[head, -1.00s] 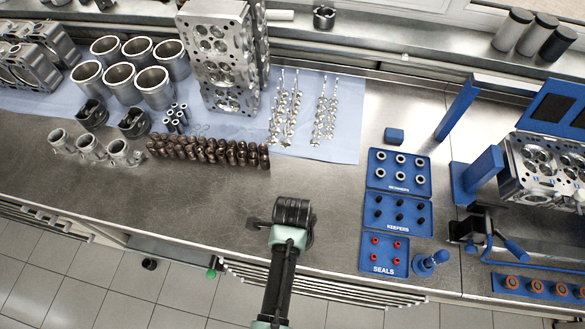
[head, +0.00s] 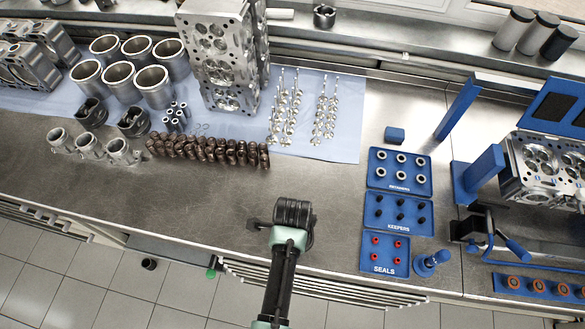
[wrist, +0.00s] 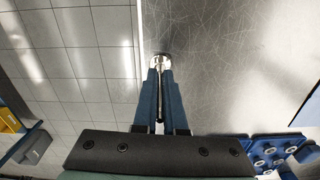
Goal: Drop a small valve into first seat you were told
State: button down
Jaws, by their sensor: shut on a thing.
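My gripper (wrist: 160,80) is shut on a valve (wrist: 160,59) in the wrist view. The valve's round shiny head shows beyond the fingertips, and its dark stem runs back between the two blue fingers. In the head view my wrist (head: 293,213) is over the front part of the bench; it hides the fingers and the held valve. The cylinder head (head: 540,168) with its round valve seats is in the blue fixture at the far right, well apart from my gripper. More valves stand in two groups on the blue cloth, one on the left (head: 285,110) and one on the right (head: 326,108).
Blue trays of retainers (head: 427,188), keepers (head: 427,228) and seals (head: 366,262) lie between my gripper and the fixture. A blue upright post (head: 457,110) and a blue-handled lever (head: 515,249) stand by the fixture. Brown springs (head: 208,152) lie left. Bare bench surrounds my wrist.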

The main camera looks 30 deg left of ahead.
jog(key=shift+f, duration=0.2)
jog(key=c, duration=0.9)
grip_release()
notch_tip(320, 180, up, 13)
jog(key=shift+b, duration=0.95)
